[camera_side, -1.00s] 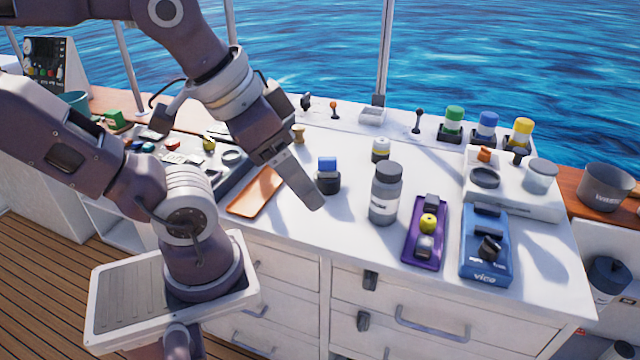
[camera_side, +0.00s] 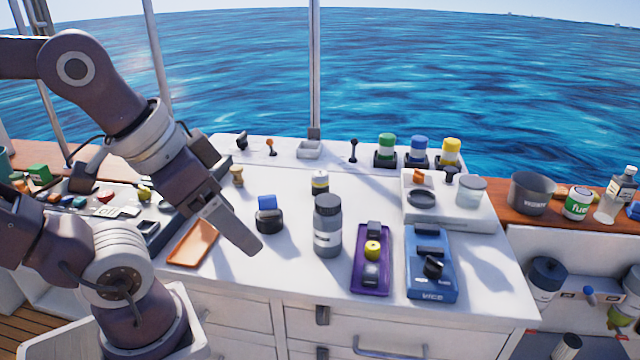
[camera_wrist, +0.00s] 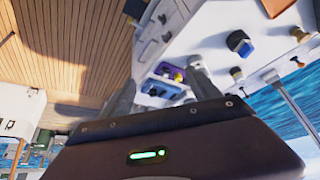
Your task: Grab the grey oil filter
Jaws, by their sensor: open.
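A grey cylinder with a dark cap and a pale label (camera_side: 328,228), which looks like the grey oil filter, stands upright on the white counter. My gripper (camera_side: 250,244) is left of it in the side view, pointing down and right, and apart from it. Only one finger shows clearly there. In the wrist view my gripper (camera_wrist: 164,76) has its two fingers spread apart, with nothing seen held between them. I cannot pick out the grey cylinder for certain in the wrist view.
A black container with a blue top (camera_side: 268,218) stands between my gripper and the cylinder. A purple tray (camera_side: 357,280) and a blue device (camera_side: 445,270) lie to the right. An orange tray (camera_side: 190,245) lies left. A small yellow-banded jar (camera_side: 320,183) stands behind.

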